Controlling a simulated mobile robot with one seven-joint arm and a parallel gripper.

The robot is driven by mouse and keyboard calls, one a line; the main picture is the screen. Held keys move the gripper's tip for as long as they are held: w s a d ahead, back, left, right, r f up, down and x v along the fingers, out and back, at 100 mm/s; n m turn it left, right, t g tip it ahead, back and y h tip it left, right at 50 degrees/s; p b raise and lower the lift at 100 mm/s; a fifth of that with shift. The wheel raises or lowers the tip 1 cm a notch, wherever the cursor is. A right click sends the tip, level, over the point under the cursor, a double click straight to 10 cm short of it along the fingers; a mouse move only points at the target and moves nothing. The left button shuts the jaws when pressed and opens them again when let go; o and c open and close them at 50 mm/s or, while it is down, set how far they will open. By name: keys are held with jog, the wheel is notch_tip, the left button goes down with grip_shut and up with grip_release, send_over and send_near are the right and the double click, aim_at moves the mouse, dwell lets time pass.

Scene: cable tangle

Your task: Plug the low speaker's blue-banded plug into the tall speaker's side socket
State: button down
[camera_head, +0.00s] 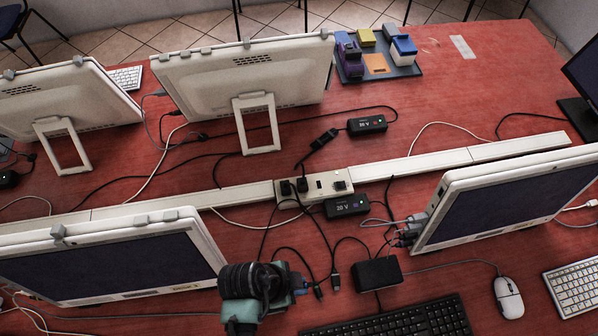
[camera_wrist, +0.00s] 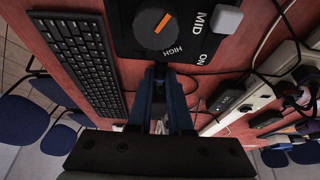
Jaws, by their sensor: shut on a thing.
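My gripper (camera_head: 301,288) is low over the desk at the bottom centre of the head view. In the wrist view its blue-sided fingers (camera_wrist: 160,78) are shut on a small dark plug-like thing, mostly hidden between them. I cannot make out a blue band on it. A black panel (camera_wrist: 190,48) with a round orange-marked knob and the labels MID, HIGH and ON lies just beyond the fingertips. I cannot tell whether it belongs to the black box (camera_head: 378,272) right of my gripper. Neither speaker nor the side socket can be told for sure.
Loose cable ends (camera_head: 318,291) lie between my gripper and the black box. A black keyboard (camera_head: 395,318) is in front. A power strip (camera_head: 315,186) and a 20 V adapter (camera_head: 347,206) lie behind. Monitors stand left (camera_head: 110,262) and right (camera_head: 500,200); a mouse (camera_head: 508,297) is at right.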

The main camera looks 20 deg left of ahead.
jog(key=shift+s+a+f+p, duration=0.1)
jog(key=shift+s+a+p, duration=0.3)
jog(key=shift+s+a, duration=0.85)
dwell(1.2)
jog(key=c, duration=0.8)
grip_release()
jog(key=shift+w+a, duration=0.1)
jog(key=shift+a, duration=0.05)
jog(key=shift+o, duration=0.2)
jog(key=shift+r, duration=0.3)
jog(key=shift+o, duration=0.2)
jog(key=v, duration=1.2)
jog(key=shift+r, duration=0.2)
